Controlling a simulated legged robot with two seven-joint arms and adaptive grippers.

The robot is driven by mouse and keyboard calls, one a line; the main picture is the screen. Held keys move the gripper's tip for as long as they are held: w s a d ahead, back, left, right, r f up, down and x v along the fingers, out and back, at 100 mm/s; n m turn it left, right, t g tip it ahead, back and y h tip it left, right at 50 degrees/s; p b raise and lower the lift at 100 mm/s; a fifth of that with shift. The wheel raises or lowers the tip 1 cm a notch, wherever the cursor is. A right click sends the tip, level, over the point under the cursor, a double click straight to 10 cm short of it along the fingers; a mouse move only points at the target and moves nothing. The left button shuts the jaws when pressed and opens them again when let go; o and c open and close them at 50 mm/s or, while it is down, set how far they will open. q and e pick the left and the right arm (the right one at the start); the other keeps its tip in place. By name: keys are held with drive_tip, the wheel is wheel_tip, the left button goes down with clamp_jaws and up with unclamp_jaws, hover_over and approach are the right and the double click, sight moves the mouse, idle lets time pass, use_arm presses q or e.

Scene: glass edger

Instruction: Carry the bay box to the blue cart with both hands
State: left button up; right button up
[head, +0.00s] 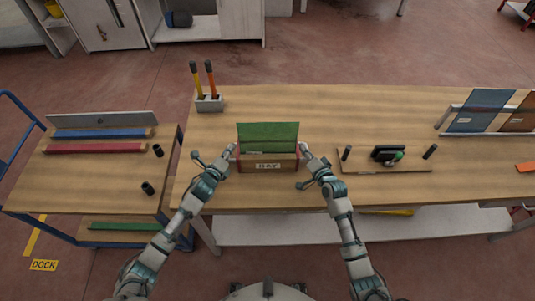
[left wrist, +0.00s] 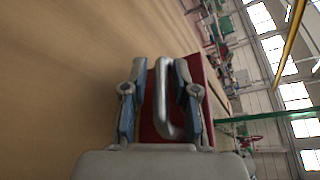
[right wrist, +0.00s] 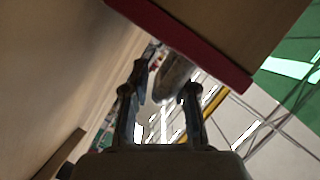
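The bay box (head: 280,167), a wooden box with red ends and a "BAY" label, stands on the workbench with green panels in it. My left gripper (head: 231,153) is at its left end. In the left wrist view, the fingers (left wrist: 159,95) are open on either side of a grey bar handle (left wrist: 161,105) on the red end. My right gripper (head: 305,154) is at the right end. In the right wrist view, its fingers (right wrist: 163,95) are open, with the right handle (right wrist: 173,75) at the fingertips. The blue cart (head: 70,173) stands left of the bench.
The cart top carries a grey strip, a blue strip (head: 100,133), a red strip (head: 96,148) and two black posts; its front part looks bare. On the bench (head: 330,110) are a tool holder (head: 209,104) behind the box and a board with a black device (head: 388,154) to the right.

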use_arm(q)
drive_tip(key=shift+a, duration=0.1)
use_arm(e)
drive_tip(key=shift+a, duration=0.15)
use_arm(q)
drive_tip(key=shift+d, duration=0.2)
clamp_jaws()
use_arm(e)
drive_tip(key=shift+d, duration=0.25)
clamp_jaws()
use_arm(q)
drive_tip(key=shift+r, duration=0.15)
use_arm(e)
drive_tip(key=shift+r, duration=0.3)
